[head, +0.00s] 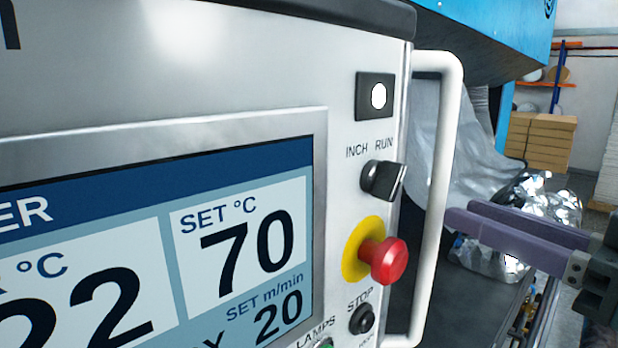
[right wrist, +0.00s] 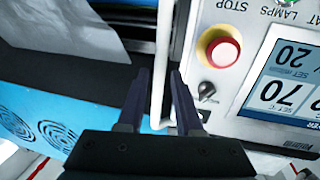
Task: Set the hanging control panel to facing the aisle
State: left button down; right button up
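The control panel (head: 90,95) fills the left and middle of the head view, its screen and controls turned largely toward my head camera. A white upright bar handle (head: 447,130) runs along its right edge; it also shows in the right wrist view (right wrist: 164,50). My right gripper (head: 461,214) comes in from the right with fingers open, tips close to the handle. In the right wrist view the handle lies between the two fingertips (right wrist: 160,74), with gaps on both sides. I cannot tell how deep the bar sits between them. My left gripper is not in view.
A red stop button (head: 388,261) and a black selector knob (head: 383,180) stick out near the handle. A blue machine (head: 490,35) and silvery film (head: 470,150) are behind. Stacked cardboard boxes (head: 541,140) stand at the far right.

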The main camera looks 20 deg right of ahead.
aim_at(429, 198)
jog(key=w+p, duration=0.1)
jog(key=w, duration=0.1)
jog(key=w+a+p, duration=0.1)
jog(key=w, duration=0.2)
jog(key=w+p, duration=0.1)
jog(key=w, duration=0.1)
jog(key=shift+w+a+r, duration=0.15)
jog(key=shift+a, duration=0.1)
jog(key=shift+w+a, duration=0.1)
jog(key=shift+w, duration=0.45)
jog(key=shift+c, duration=0.3)
grip_shut()
dwell(0.4)
